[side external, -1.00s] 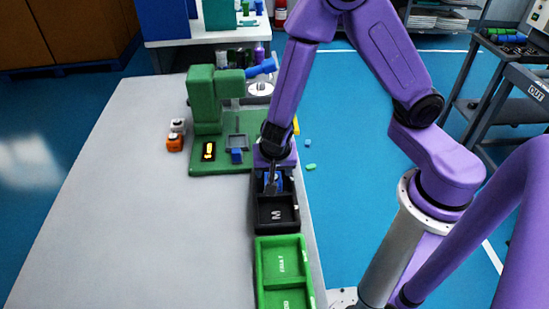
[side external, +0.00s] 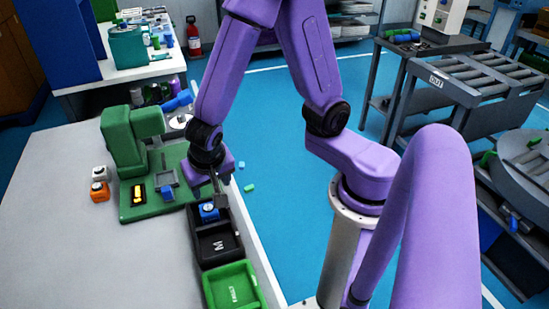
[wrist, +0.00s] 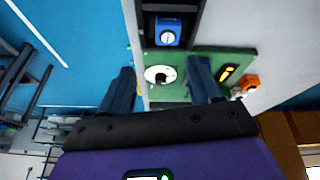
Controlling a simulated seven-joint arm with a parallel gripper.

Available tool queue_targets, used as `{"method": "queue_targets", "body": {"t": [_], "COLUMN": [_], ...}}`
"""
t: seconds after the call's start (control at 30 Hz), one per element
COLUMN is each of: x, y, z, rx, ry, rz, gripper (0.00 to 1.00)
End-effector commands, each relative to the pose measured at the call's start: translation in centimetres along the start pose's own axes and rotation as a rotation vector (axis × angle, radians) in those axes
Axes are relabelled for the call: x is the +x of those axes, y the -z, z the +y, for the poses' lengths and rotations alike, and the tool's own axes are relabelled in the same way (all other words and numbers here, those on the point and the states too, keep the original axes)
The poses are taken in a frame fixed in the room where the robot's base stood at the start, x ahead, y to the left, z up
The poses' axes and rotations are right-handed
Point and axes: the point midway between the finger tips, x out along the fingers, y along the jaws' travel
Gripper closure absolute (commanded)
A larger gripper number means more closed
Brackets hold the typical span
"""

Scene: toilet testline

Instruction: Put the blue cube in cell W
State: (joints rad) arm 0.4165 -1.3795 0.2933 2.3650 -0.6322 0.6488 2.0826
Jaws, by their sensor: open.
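The blue cube (side external: 208,211) sits in the far cell of the black tray (side external: 237,252), with a round mark on its top. In the wrist view the blue cube (wrist: 167,32) lies inside dark cell walls. The near cell is empty and its letter reads like M from this side; any letter under the cube is hidden. My gripper (side external: 214,188) is above the far cell, apart from the cube. In the wrist view my gripper (wrist: 163,70) has its fingers spread with nothing between them.
A green machine (side external: 125,150) with another blue piece (side external: 169,191) on its base stands behind the tray. A green tray (side external: 232,288) is in front. White and orange blocks (side external: 100,190) stand left. The grey table at left is clear.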

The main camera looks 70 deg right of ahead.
Motion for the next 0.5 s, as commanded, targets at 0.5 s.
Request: {"method": "queue_targets", "body": {"t": [0.5], "x": [-6.9], "y": [-2.7], "z": [7.9], "rx": [-0.923], "ry": [0.132], "rz": [-0.137], "gripper": [0.37]}}
